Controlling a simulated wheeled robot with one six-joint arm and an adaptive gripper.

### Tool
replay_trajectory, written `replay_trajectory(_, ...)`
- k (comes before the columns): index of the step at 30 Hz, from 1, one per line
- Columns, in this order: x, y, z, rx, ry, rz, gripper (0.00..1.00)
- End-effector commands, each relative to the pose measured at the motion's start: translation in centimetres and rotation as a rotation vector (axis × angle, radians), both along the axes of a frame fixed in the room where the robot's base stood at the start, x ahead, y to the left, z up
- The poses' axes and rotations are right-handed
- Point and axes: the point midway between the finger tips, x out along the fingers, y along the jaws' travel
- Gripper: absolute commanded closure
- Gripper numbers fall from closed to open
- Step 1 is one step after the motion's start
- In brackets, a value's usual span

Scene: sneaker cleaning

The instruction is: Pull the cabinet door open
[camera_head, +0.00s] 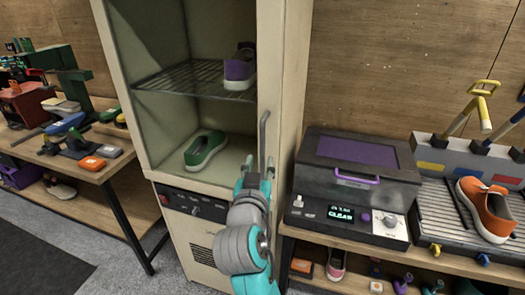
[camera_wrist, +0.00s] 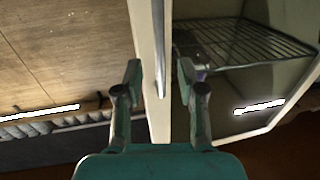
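The cream cabinet (camera_head: 118,75) stands upright in the middle of the head view, its inside visible through the front. A grey vertical bar handle (camera_head: 264,125) sits along the right side of the front; it also shows in the wrist view (camera_wrist: 159,50). The door seems to be shut, but I cannot tell for sure. My teal gripper (camera_head: 256,172) is at the handle's lower part. In the wrist view my gripper (camera_wrist: 160,78) is open, its fingers on either side of the handle and the cream door frame (camera_wrist: 145,40). I cannot see contact.
Inside are a wire shelf (camera_head: 185,80), a purple sneaker (camera_head: 240,68) and a green sneaker (camera_head: 205,150). A dark cleaning machine (camera_head: 350,185) stands close on the right, near an orange sneaker (camera_head: 487,210). A cluttered workbench (camera_head: 95,172) is at left. Floor shows before it.

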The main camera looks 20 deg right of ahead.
Motion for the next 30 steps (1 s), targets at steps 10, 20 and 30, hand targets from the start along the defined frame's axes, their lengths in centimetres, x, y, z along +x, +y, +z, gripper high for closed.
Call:
replay_trajectory(10, 4.8, -2.3, 0.0, -0.001, 0.0, -0.001, 0.61)
replay_trajectory(20, 5.9, -2.7, 0.0, -0.001, 0.0, 0.001, 0.61)
replay_trajectory(30, 5.9, -2.7, 0.0, -0.001, 0.0, 0.001, 1.0)
